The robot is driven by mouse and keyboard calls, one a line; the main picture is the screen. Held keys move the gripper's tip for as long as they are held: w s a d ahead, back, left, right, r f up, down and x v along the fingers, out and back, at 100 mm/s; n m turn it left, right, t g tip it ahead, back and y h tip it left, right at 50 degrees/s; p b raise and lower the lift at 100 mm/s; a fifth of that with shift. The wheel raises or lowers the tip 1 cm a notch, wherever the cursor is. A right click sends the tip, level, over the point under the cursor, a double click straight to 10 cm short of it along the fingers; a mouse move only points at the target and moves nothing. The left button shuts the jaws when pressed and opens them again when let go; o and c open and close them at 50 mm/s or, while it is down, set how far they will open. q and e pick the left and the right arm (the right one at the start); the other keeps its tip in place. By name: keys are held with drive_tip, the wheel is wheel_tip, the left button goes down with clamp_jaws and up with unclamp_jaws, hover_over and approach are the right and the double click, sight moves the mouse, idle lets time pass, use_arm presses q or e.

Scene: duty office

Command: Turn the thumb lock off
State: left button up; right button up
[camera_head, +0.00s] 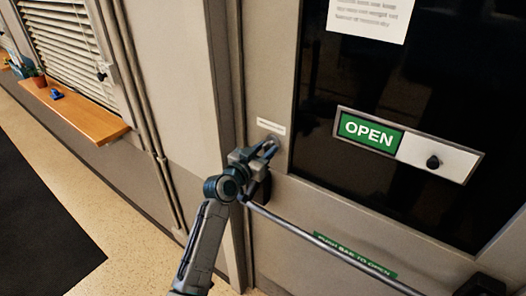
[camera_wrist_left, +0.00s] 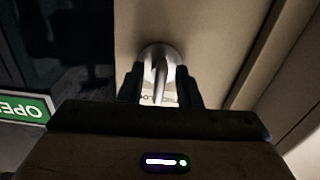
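The thumb lock (camera_wrist_left: 160,62) is a round metal rose with a narrow upright turn piece on the door's edge strip, seen in the left wrist view. My left gripper (camera_head: 266,150) is at the lock in the head view and largely hides it there. In the left wrist view the two dark fingers of this gripper (camera_wrist_left: 160,88) stand apart, one on each side of the turn piece, with gaps visible. I cannot tell how deep the turn piece sits between them. My right gripper is not in view.
The door has a dark glass pane (camera_head: 400,85) with a sliding OPEN sign (camera_head: 370,132) and a paper notice (camera_head: 371,14). A push bar (camera_head: 320,243) crosses the door just below my left gripper. A wooden ledge (camera_head: 75,110) juts out at the left; the floor (camera_head: 100,215) is clear.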

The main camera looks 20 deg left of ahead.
use_arm(q)
drive_tip(key=v, duration=0.8)
drive_tip(key=shift+s+p, duration=0.35)
drive_tip(key=shift+a, duration=0.1)
